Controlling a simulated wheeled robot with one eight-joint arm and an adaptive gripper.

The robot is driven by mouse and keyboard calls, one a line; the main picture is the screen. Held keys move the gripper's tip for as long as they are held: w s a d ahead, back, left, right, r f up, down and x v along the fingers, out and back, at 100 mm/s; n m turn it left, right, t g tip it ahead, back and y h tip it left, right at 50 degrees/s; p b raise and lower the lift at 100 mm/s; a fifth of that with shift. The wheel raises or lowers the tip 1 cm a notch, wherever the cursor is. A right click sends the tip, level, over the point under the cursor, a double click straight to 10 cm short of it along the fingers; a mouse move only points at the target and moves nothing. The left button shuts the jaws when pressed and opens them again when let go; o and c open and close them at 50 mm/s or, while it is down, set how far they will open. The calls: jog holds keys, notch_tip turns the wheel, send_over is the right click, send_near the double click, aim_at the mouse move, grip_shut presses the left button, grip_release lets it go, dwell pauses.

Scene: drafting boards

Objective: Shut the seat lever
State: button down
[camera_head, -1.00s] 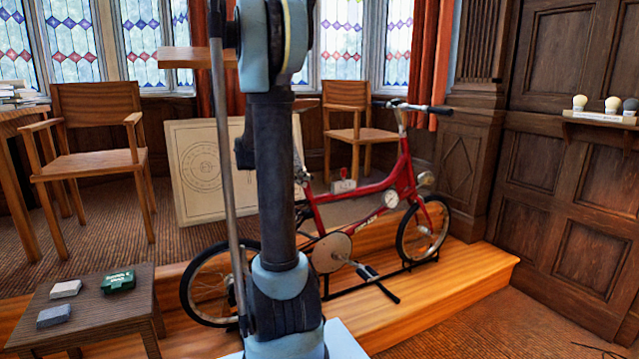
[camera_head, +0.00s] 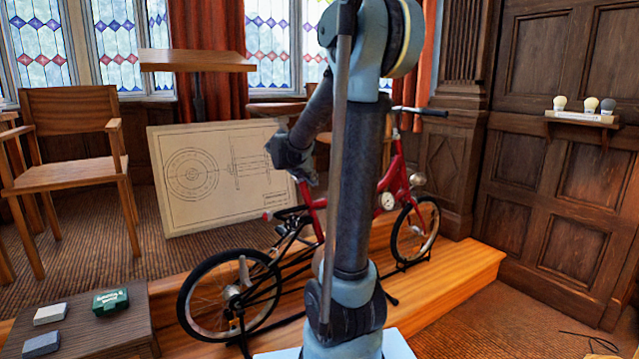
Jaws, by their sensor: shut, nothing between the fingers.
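A red bicycle (camera_head: 396,178) stands on the wooden step, its rear wheel (camera_head: 192,300) at the left and front wheel at the right. My upright arm hides its middle. A dark part like the saddle (camera_head: 290,213) shows above the rear wheel. A small red-tipped piece (camera_head: 267,215) sticks out left of it; I cannot tell whether this is the seat lever. My gripper (camera_head: 309,180) points down above the saddle area, shut and empty. It appears apart from the bicycle, though depth is hard to judge.
A drawing board (camera_head: 180,210) leans behind the bicycle. A low table (camera_head: 110,335) with a green box (camera_head: 110,301) and two small blocks stands front left. A wooden chair (camera_head: 70,177) is at the left. A shelf (camera_head: 582,117) with bulbs hangs on the right wall.

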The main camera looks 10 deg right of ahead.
jog(key=shift+d, duration=0.15)
jog(key=shift+w+a+f, duration=0.2)
jog(key=shift+a, duration=0.55)
jog(key=s+a+r, duration=0.3)
jog(key=s+r, duration=0.3)
jog(key=s, duration=0.4)
jog(key=shift+s+r, duration=0.2)
jog(key=shift+s, duration=0.05)
dwell(0.4)
